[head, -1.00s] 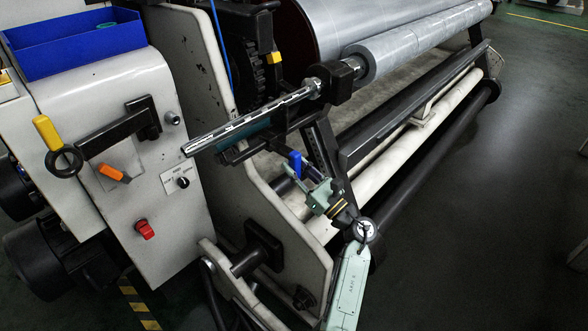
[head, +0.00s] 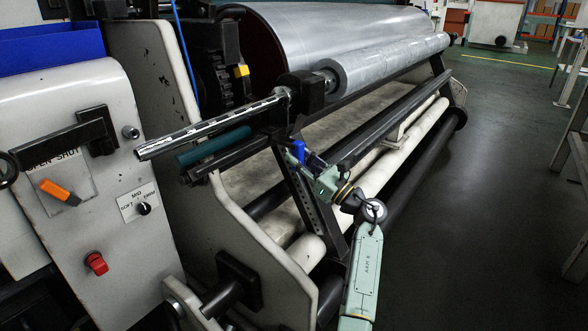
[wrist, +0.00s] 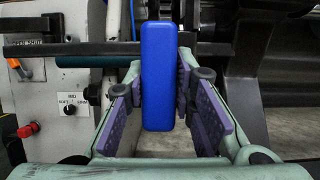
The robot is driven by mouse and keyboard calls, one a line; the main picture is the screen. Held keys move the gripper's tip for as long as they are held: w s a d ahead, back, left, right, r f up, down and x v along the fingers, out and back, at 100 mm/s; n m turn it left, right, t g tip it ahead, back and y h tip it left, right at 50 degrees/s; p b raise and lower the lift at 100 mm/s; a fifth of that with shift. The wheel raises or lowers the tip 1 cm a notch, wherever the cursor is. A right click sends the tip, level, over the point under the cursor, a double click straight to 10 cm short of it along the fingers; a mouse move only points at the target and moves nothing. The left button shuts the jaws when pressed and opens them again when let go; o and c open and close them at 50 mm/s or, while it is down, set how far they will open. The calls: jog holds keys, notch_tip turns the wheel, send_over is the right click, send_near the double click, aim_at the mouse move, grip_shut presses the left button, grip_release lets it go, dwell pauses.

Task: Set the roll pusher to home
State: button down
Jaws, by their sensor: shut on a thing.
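A blue upright block (head: 298,150), which looks like the pusher's handle, stands below the end of the film roll in the head view. It fills the middle of the wrist view (wrist: 158,75). My pale green gripper (head: 308,160) reaches up to it from the lower right. Its purple finger pads lie on either side of the blue block in the wrist view, and the gripper is shut on it. How the block joins the machine is hidden.
A long silver shaft (head: 215,125) and a dark teal bar (head: 213,146) jut left above my gripper. The film roll (head: 390,62) lies behind. A white panel (head: 80,200) with an orange switch (head: 60,192) and red knob (head: 96,263) stands left.

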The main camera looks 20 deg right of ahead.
jog(key=c, duration=1.4)
grip_release()
jog(key=shift+w+d, duration=0.1)
jog(key=shift+d, duration=0.1)
jog(key=shift+o, duration=0.2)
jog(key=v, duration=1.2)
